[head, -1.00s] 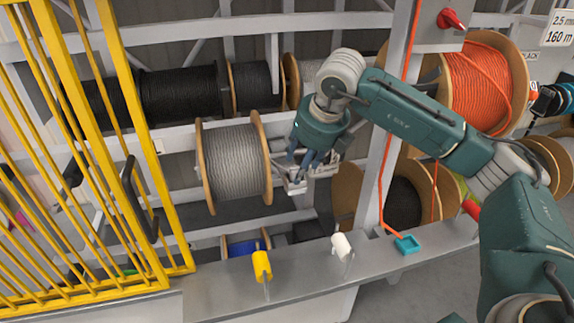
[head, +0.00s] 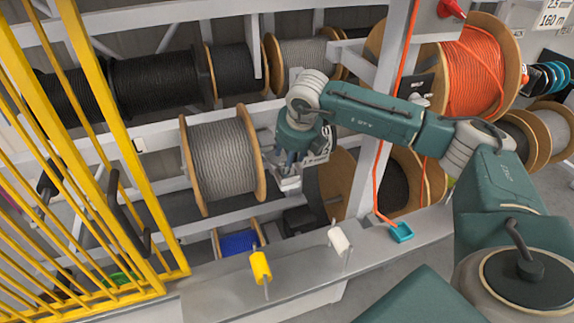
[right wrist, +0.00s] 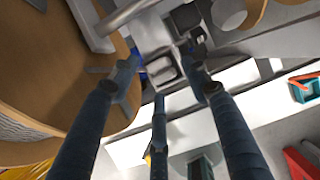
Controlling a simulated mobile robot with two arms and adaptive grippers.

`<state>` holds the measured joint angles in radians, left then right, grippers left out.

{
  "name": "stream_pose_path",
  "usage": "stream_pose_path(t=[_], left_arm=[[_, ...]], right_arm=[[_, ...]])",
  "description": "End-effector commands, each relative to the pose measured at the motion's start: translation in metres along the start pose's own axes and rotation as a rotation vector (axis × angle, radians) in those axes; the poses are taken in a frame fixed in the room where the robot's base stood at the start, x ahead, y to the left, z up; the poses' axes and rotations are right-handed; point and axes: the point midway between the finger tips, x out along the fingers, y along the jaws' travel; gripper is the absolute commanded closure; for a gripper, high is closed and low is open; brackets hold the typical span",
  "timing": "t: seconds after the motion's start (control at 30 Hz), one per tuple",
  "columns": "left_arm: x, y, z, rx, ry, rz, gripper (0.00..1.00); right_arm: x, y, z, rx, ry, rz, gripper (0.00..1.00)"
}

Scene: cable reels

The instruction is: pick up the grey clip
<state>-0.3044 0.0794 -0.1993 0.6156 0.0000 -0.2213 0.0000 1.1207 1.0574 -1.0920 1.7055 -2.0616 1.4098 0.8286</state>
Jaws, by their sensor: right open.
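The grey clip (right wrist: 168,73) is a small square-framed piece in the right wrist view. It shows between the spread fingertips of my right gripper (right wrist: 162,70), and I cannot tell whether they touch it. In the head view the right gripper (head: 287,163) points down, just right of the grey cable reel (head: 221,160). A light grey piece that looks like the clip (head: 288,184) shows just below the fingers, partly hidden by them. The right gripper is open and holds nothing. My left gripper is not in view.
A teal clip (head: 402,232) on the orange cable lies on the grey ledge (head: 205,301). Yellow (head: 260,266) and white (head: 339,240) handles stand on the ledge. A yellow barrier (head: 135,130) is at the left. A rack post (head: 385,130) stands right of the gripper.

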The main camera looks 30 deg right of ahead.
Motion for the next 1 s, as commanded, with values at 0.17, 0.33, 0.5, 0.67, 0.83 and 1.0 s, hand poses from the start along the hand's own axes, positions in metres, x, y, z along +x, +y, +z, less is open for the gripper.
stream_pose_path(t=[0.17,0.33,0.5,0.67,0.83,1.0], left_arm=[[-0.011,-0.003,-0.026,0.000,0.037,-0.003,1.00],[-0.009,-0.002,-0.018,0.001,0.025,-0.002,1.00],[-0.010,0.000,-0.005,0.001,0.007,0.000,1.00],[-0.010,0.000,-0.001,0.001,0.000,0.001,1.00],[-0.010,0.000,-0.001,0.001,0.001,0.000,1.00],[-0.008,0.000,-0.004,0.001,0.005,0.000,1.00]], right_arm=[[0.018,0.000,0.001,0.001,0.001,0.000,0.53],[0.022,0.000,0.000,0.000,-0.001,0.000,0.53],[0.022,0.000,0.000,0.000,-0.001,0.000,0.69],[0.021,0.000,0.001,0.000,-0.001,0.000,0.94],[0.021,0.000,0.001,0.000,-0.002,0.000,0.94],[0.018,0.000,0.003,0.001,-0.004,0.001,0.99]])
